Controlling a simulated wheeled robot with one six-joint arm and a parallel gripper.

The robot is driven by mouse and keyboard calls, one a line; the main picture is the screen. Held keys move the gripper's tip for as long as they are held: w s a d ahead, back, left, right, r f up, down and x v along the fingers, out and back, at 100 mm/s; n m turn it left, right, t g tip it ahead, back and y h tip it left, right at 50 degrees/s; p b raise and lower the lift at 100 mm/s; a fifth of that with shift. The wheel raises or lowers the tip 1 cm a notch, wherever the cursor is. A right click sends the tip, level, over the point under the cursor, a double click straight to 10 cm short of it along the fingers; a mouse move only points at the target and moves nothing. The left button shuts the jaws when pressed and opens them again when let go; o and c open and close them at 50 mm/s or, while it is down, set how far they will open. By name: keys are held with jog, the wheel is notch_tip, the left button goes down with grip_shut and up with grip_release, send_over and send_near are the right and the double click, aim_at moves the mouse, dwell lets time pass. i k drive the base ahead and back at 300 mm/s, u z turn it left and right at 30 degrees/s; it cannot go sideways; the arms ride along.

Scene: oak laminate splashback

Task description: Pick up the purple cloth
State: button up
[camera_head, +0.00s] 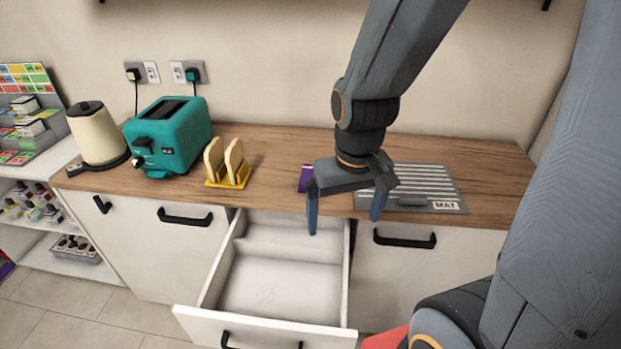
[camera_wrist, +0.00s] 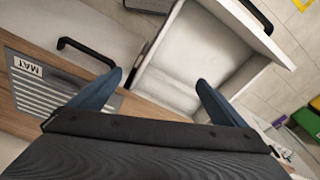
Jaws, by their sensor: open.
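The purple cloth (camera_head: 305,178) lies on the wooden counter (camera_head: 285,150), with only a small part showing to the left of my gripper; the rest is hidden behind it. My gripper (camera_head: 343,222) is open and empty, its two blue fingers pointing down above the counter's front edge. In the wrist view my gripper (camera_wrist: 155,85) shows both fingers spread apart with nothing between them. I cannot make out the cloth in the wrist view.
An open, empty-looking drawer (camera_head: 262,285) juts out below the counter. A striped grey mat (camera_head: 420,185) lies to the right. A yellow rack with toast (camera_head: 228,180), a teal toaster (camera_head: 168,135) and a cream kettle (camera_head: 95,135) stand to the left.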

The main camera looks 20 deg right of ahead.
aim_at(308, 169)
jog(key=u, duration=0.05)
jog(key=k, duration=1.05)
jog(key=z, duration=0.65)
jog(key=i, duration=1.2)
jog(key=u, duration=0.6)
